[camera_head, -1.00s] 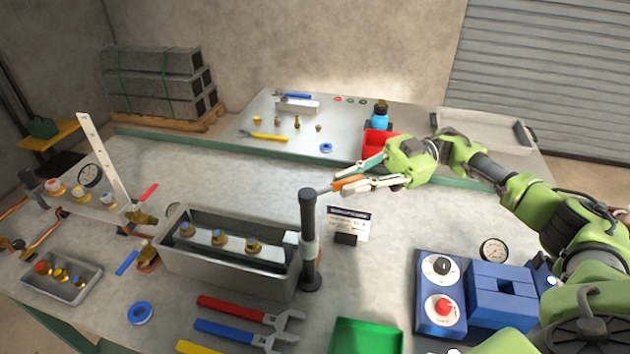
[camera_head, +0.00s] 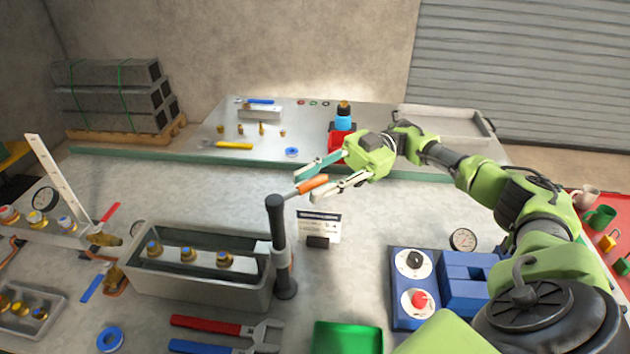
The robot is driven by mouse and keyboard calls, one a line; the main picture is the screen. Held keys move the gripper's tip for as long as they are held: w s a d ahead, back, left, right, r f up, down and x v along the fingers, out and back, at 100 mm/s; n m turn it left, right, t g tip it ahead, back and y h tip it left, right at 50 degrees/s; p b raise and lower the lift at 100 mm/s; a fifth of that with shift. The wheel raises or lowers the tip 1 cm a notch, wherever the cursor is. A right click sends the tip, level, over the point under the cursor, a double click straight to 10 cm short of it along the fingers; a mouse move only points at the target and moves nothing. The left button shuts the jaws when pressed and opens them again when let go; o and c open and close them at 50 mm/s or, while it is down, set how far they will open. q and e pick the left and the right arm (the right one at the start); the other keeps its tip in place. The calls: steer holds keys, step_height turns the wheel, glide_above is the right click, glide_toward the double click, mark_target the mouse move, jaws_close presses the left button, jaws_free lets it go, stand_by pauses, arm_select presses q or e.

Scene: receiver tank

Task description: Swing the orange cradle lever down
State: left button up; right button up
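The orange cradle lever (camera_head: 313,184) sticks out to the right and slightly upward from the top of a dark upright post (camera_head: 278,240). The post stands at the right end of a grey trough-like cradle (camera_head: 200,288). My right gripper (camera_head: 305,187) is at the lever, coming from the upper right. Its two fingers are apart, one on the far side of the orange handle and one on the near side. I cannot tell whether either finger touches it. My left gripper is not in view.
A small sign (camera_head: 318,226) stands right of the post. A red bin (camera_head: 337,146) is behind my gripper. Bare tabletop lies left of the gripper.

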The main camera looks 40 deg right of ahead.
steer(key=shift+d, duration=0.1)
steer(key=shift+d, duration=3.65)
